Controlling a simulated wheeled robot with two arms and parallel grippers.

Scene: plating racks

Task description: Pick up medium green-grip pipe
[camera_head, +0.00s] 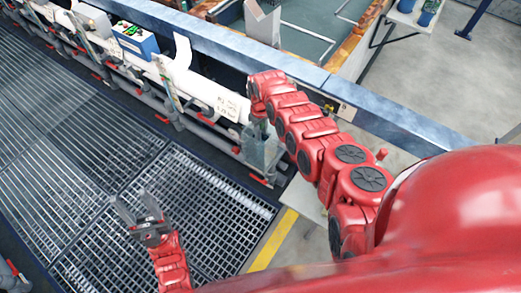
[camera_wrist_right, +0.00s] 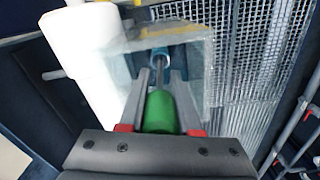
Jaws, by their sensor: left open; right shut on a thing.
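The green-grip pipe (camera_wrist_right: 160,112) shows in the right wrist view as a green cylinder between the two fingers of my right gripper (camera_wrist_right: 158,90). The gripper is shut on it. A thin grey shaft runs on from the green grip into a clear box (camera_wrist_right: 200,75). In the head view my right gripper (camera_head: 258,112) is above the clear box (camera_head: 262,150), with only a bit of green showing under it. Whether the pipe touches the box cannot be told. My left gripper (camera_head: 140,210) is open and empty above the floor grating.
A long white pipe (camera_head: 205,92) runs along the rack beside the clear box. A blue and green box (camera_head: 134,39) sits further back on it. A blue-grey tank rim (camera_head: 300,70) lies behind. The floor grating (camera_head: 190,190) is clear.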

